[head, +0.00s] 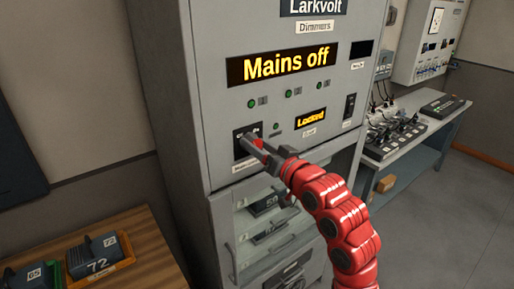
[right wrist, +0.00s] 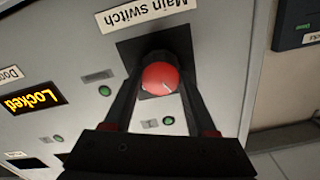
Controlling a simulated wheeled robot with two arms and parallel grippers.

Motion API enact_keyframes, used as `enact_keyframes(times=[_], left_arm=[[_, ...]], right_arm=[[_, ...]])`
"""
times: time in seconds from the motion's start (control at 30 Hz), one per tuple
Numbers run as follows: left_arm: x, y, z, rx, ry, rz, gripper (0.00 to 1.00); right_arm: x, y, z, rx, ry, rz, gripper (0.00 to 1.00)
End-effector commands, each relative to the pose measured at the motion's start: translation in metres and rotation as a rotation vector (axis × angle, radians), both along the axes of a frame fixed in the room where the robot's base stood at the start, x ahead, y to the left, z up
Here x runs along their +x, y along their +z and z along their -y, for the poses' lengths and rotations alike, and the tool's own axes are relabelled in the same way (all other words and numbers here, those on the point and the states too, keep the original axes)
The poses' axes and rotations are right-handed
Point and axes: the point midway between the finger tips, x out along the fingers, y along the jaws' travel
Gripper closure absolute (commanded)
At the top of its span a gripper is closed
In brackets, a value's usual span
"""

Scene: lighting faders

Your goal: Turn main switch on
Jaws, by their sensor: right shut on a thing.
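The main switch is a red round knob (right wrist: 161,78) on a black square plate, and the right wrist view shows the label "Main switch" (right wrist: 145,12), rotated in the picture. In the head view its black plate (head: 240,149) sits at the lower left of the grey dimmer cabinet's front. My right gripper (head: 253,142) reaches it from the lower right and is shut on the knob, with one finger on each side. The gripper hides part of the knob and plate in the head view. A large display (head: 286,65) reads "Mains off". My left gripper is out of view.
A small display (head: 310,119) reads "Locked", with a black rocker switch (head: 349,106) to its right. Glass-fronted bays (head: 268,206) lie below. A wooden table (head: 140,255) with dimmer modules stands at lower left, and a bench (head: 418,150) with a fader console stands at right.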

Motion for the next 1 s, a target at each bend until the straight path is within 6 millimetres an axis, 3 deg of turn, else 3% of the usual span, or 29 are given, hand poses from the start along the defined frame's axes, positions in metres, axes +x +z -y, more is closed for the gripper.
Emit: enact_keyframes(times=[0.43, 1.0], left_arm=[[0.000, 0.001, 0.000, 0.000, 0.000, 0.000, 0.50], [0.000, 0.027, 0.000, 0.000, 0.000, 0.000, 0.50]], right_arm=[[0.001, -0.001, 0.001, 0.346, 0.002, -0.255, 0.99], [0.002, -0.002, 0.002, 0.770, 0.000, -0.567, 0.99]])
